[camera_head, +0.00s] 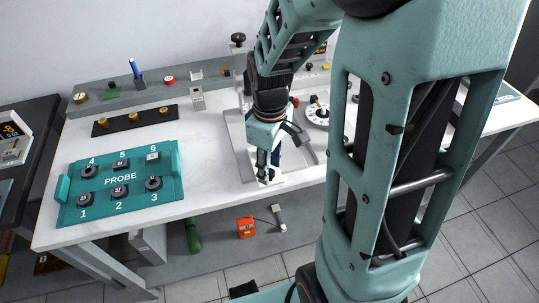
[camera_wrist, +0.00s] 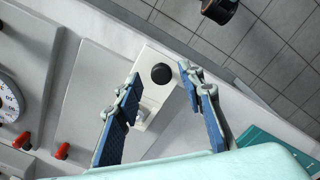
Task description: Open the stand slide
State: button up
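A pale block with a round black knob, which looks like the stand slide (camera_wrist: 150,105), lies on the grey base plate near the bench's front edge in the wrist view. My gripper (camera_wrist: 163,78) is open, with one blue-padded finger on each side of the block and knob. I cannot tell whether either finger touches it. In the head view my gripper (camera_head: 266,175) points down at the front of the grey plate (camera_head: 238,133). There the pale end of the slide (camera_head: 273,182) shows just under the fingers; the rest is mostly hidden by my arm.
A teal PROBE tray (camera_head: 135,176) with several dark ring pieces sits at the left. A black strip with brass knobs (camera_head: 135,120) lies behind it. A white dial (camera_head: 318,113) stands right of my gripper. In the wrist view a dark round part (camera_wrist: 220,9) is near the top.

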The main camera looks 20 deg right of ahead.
notch_tip(320, 180, up, 12)
jog(key=shift+f, duration=0.15)
dwell(0.4)
